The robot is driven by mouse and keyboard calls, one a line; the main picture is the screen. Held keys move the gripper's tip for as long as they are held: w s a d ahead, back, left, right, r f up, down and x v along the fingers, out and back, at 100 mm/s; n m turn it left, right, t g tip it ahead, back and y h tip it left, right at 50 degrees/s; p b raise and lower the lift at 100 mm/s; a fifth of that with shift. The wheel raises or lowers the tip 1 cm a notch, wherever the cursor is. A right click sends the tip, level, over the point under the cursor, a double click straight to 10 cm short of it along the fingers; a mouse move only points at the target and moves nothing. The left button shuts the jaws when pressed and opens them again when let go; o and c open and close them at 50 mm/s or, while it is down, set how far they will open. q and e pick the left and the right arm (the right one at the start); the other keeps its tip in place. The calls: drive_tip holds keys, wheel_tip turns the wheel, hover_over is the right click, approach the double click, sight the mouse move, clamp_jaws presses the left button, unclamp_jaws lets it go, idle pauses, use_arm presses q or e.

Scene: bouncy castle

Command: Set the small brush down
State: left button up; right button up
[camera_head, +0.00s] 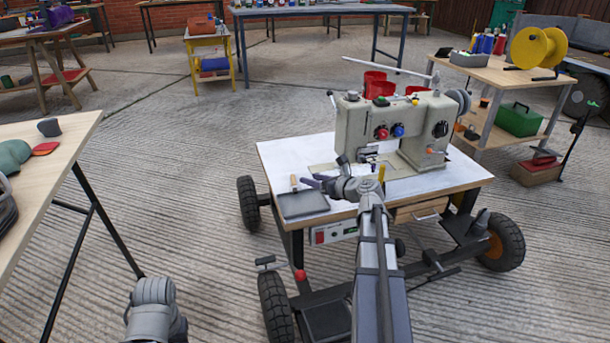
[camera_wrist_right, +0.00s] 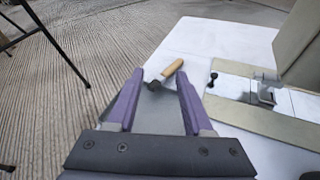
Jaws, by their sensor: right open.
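The small brush has a pale wooden handle and a dark head. In the right wrist view the brush (camera_wrist_right: 172,68) lies just beyond my open fingertips, its dark head toward me at the far end of the dark tray. In the head view its handle (camera_head: 294,182) shows at the tray's back edge. The shallow dark tray (camera_head: 303,207) sits at the left front of the white sewing table (camera_head: 285,151). My right gripper (camera_head: 312,181), also seen in the wrist view (camera_wrist_right: 157,85), is open and empty above the tray. My left gripper is out of view.
A beige sewing machine (camera_head: 405,125) stands right of my right gripper, with red cups (camera_head: 376,84) behind it. The table has a wheeled base. A wooden table (camera_head: 60,140) is at the left, and a bench with a yellow reel (camera_head: 537,48) is at the right.

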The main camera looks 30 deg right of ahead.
drive_tip(key=p+v, duration=0.1)
drive_tip(key=v, duration=0.6)
drive_tip(key=shift+p, duration=0.3)
drive_tip(key=shift+s, duration=0.1)
drive_tip(key=s+a+f+n+g+y, duration=0.15)
drive_tip(key=a+f+n+g, duration=0.3)
drive_tip(key=a+n, duration=0.65)
drive_tip(key=a+f+n+g+y, duration=0.2)
drive_tip(key=a+f+n+g, duration=0.3)
drive_tip(key=a, duration=1)
drive_tip(key=s+a+f+n+g+h, duration=0.2)
drive_tip(key=s+a+n, duration=0.5)
drive_tip(key=n, duration=0.4)
drive_tip(key=s+a+f+n+g+h, duration=0.2)
drive_tip(key=s+a+n+h, duration=0.4)
drive_tip(key=n, duration=0.6)
drive_tip(key=s+a+f, duration=0.1)
drive_tip(key=s, duration=0.1)
drive_tip(key=shift+s+a+f+g, duration=0.2)
drive_tip(key=shift+s+f+g, duration=0.15)
drive_tip(key=shift+s+f, duration=0.05)
drive_tip(key=shift+r, duration=0.1)
